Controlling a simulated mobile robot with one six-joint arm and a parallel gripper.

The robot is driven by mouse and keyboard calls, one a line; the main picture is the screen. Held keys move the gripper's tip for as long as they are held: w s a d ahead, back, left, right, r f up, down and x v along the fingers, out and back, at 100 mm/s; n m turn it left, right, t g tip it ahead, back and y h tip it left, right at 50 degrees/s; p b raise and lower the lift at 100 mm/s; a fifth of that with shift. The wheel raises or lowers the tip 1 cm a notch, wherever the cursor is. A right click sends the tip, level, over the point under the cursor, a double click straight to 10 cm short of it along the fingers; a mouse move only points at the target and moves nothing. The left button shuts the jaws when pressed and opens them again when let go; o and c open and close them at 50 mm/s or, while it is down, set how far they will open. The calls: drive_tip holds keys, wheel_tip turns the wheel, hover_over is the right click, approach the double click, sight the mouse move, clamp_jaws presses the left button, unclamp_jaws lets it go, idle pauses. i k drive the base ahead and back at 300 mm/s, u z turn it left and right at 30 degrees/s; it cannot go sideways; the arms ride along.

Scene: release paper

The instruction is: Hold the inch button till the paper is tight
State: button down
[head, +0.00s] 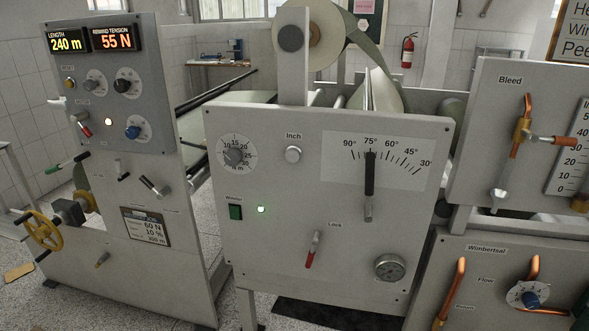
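The inch button (293,155) is a round, pale grey button under the label "Inch" on the middle grey panel (270,230). Nothing touches it in this view. A large pale paper roll (326,38) stands above and behind the panel. A pale sheet (383,92), seemingly paper, shows below it at the panel's top edge. Most of the paper's path is hidden behind the panels, and I cannot tell if it is slack or tight. The display (94,39) on the left panel reads length 240 m and rewind tension 55 N. My gripper is not in view.
Right of the button is an angle scale with a dark lever (369,178) near 75°. A dial (236,152) is left of it. Copper-piped panels stand at right.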

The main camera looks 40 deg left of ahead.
sight(292, 156)
drive_tip(key=z, duration=0.15)
drive_tip(key=k, duration=1.3)
drive_tip(key=u, duration=2.25)
drive_tip(key=i, duration=1)
drive_tip(key=u, duration=0.1)
